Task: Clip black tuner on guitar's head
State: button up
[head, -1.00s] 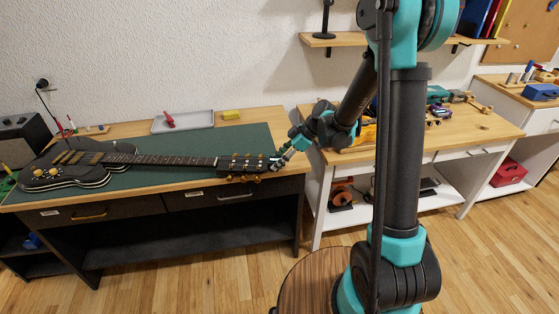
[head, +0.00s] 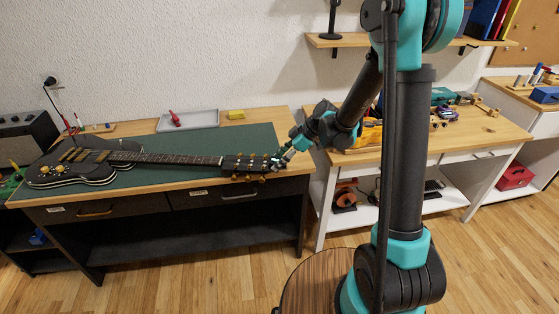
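The black electric guitar (head: 75,162) lies on the green mat of the left workbench. Its neck points right, and its head (head: 245,164) with several gold tuning pegs lies near the bench's right front edge. My gripper (head: 277,164) is at the right end of the guitar's head, very close to or touching it. Its fingertips are small and dark against the head, so I cannot tell whether they are open or shut. I cannot make out the black tuner; it may be hidden between the fingers or against the dark head.
A grey tray (head: 205,119) with a red-handled tool (head: 174,117) and a yellow block (head: 236,114) stand behind the guitar. A black amplifier (head: 28,135) is at the far left. A white-framed bench (head: 465,137) with tools stands right, across a narrow gap.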

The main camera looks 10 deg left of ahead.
jog(key=shift+o, duration=1.4)
jog(key=shift+v, duration=2.5)
jog(key=shift+d+r, duration=0.1)
jog(key=v, duration=1.1)
jog(key=shift+d+r, duration=0.2)
jog(key=shift+r, duration=0.15)
grip_shut()
